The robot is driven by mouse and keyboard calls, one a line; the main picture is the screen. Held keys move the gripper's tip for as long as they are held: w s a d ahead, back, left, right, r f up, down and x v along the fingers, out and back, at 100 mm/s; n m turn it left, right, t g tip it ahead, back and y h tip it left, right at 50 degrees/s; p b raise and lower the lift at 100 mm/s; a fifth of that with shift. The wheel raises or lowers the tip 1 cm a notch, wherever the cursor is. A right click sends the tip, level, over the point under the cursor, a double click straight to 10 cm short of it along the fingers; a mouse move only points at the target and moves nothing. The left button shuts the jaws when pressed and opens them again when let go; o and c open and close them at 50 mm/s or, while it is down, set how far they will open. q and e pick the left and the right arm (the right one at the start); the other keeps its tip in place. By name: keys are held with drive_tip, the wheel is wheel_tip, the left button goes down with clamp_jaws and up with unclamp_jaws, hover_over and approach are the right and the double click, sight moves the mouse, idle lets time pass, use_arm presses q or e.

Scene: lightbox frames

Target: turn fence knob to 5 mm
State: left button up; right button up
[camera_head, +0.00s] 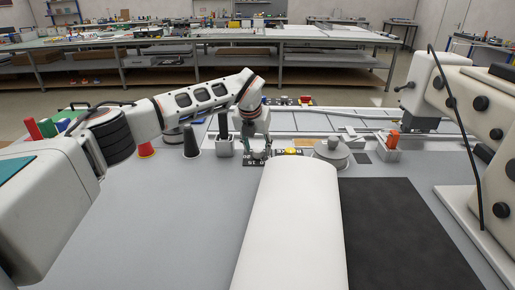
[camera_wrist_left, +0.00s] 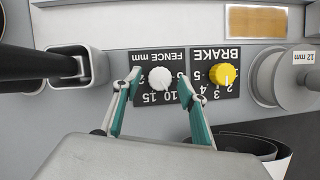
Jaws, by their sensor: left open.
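The fence knob (camera_wrist_left: 159,78) is a small white round knob on a black plate marked FENCE mm, with 5, 10 and 15 legible; the wrist view shows it upside down. I cannot read its pointer. My left gripper (camera_wrist_left: 160,82) is open, its two teal fingers on either side of the knob; whether they touch it I cannot tell. In the head view my left gripper (camera_head: 257,150) reaches down over the panel and hides the knob, while part of the fence plate (camera_head: 262,162) shows. My right gripper is out of view.
The yellow brake knob (camera_wrist_left: 224,74) sits close beside the right finger. A square holder (camera_wrist_left: 75,66) with a black-handled tool stands left, a round grey spool (camera_wrist_left: 287,78) right. A long white rounded form (camera_head: 290,230) lies in front, beside a black mat (camera_head: 405,235).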

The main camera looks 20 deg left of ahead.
use_arm(q)
drive_tip(key=shift+w+f, duration=0.2)
drive_tip(key=shift+f, duration=0.2)
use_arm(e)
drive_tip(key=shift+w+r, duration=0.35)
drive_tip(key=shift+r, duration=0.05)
use_arm(q)
drive_tip(key=c, duration=1.1)
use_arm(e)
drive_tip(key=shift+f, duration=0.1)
